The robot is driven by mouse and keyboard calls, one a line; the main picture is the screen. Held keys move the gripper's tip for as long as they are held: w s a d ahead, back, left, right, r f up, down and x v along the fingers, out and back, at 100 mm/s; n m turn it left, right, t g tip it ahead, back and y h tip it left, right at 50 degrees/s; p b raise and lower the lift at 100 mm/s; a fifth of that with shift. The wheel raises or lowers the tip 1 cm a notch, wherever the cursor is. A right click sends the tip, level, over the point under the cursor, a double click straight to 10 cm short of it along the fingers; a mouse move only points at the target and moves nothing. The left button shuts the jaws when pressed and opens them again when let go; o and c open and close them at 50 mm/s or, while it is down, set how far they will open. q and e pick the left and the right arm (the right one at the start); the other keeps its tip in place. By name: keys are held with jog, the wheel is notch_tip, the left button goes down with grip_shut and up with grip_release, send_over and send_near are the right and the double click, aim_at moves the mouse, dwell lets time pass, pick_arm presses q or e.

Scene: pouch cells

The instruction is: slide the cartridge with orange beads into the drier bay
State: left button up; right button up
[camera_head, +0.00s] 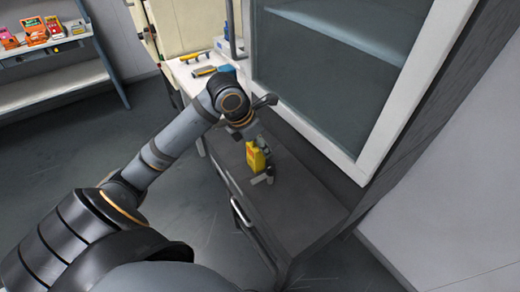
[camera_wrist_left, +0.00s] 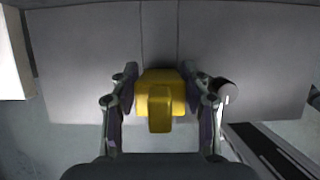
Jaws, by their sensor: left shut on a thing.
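My left gripper (camera_head: 260,168) reaches over the grey bench (camera_head: 296,212) in the head view. It is shut on a yellow block (camera_head: 255,157), which I take to be the cartridge. In the left wrist view the yellow block (camera_wrist_left: 159,106) sits between the two fingers of the left gripper (camera_wrist_left: 160,76), with a narrower yellow part toward the camera. No orange beads show on it. I cannot make out the drier bay for certain in either view. My right gripper is not in view.
A glass-fronted cabinet (camera_head: 376,122) with a white frame stands at the back of the bench. Small tools, including a yellow-handled one (camera_head: 198,57), lie on a white surface at the far end. Shelves (camera_head: 52,92) with colourful boxes stand at the far left.

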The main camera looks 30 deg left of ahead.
pick_arm(q)
jog(key=shift+f, duration=0.85)
jog(key=shift+f+b, duration=0.65)
jog(key=shift+b, duration=0.05)
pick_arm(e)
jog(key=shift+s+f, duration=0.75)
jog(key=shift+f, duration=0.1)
pick_arm(q)
jog(key=o, duration=1.4)
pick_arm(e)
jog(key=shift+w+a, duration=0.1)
